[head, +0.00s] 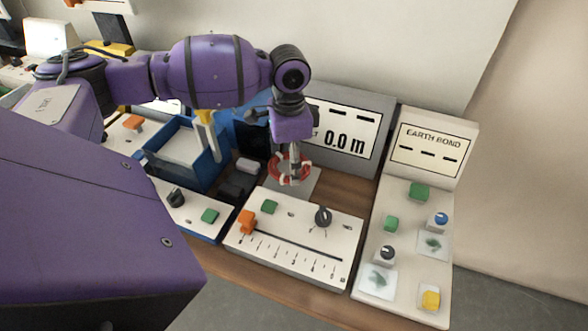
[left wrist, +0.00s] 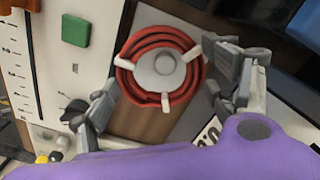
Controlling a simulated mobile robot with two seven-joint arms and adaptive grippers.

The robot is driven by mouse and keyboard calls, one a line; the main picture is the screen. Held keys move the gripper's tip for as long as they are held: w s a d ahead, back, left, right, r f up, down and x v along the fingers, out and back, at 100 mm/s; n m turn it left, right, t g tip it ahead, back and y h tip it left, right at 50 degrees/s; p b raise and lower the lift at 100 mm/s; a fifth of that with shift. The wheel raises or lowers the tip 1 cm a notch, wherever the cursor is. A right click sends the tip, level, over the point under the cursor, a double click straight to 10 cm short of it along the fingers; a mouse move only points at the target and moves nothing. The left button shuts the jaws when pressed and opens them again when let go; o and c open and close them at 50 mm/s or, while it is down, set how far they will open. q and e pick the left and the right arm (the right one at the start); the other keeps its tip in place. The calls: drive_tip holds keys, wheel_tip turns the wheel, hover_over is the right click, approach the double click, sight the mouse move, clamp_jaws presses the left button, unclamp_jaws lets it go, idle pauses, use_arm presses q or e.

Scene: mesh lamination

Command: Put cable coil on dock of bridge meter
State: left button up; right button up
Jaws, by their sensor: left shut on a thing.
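The cable coil (head: 290,168) is red with white ties and sits at the tips of my left gripper (head: 292,160) in the head view. In the left wrist view the coil (left wrist: 160,68) lies between the two spread fingers of that gripper (left wrist: 170,90), around a grey round centre. The gripper is shut on the coil. The bridge meter's panel (head: 290,262) has a slider and a knob, and its display (head: 350,135) reads "0.0 m". A light grey plate (head: 308,183), which looks like the dock, lies under and beside the coil. I cannot tell whether they touch. My right gripper is out of view.
An earth bond panel (head: 405,270) with several buttons and knobs stands at right. A blue tray (head: 218,165) and a white panel with a green button (head: 209,216) lie at left. Bare wood (head: 345,190) shows between the plate and the earth bond panel.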

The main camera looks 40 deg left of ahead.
use_arm(q)
drive_tip(key=shift+w+f, duration=0.4)
drive_tip(key=shift+f, duration=0.1)
drive_tip(key=shift+w+f, duration=0.1)
drive_tip(key=shift+f, duration=1.4)
drive_tip(key=shift+d, duration=0.1)
drive_tip(key=shift+f, duration=0.15)
drive_tip(key=o, duration=1.3)
wheel_tip(320, 180, up, 12)
drive_tip(key=shift+r, duration=0.1)
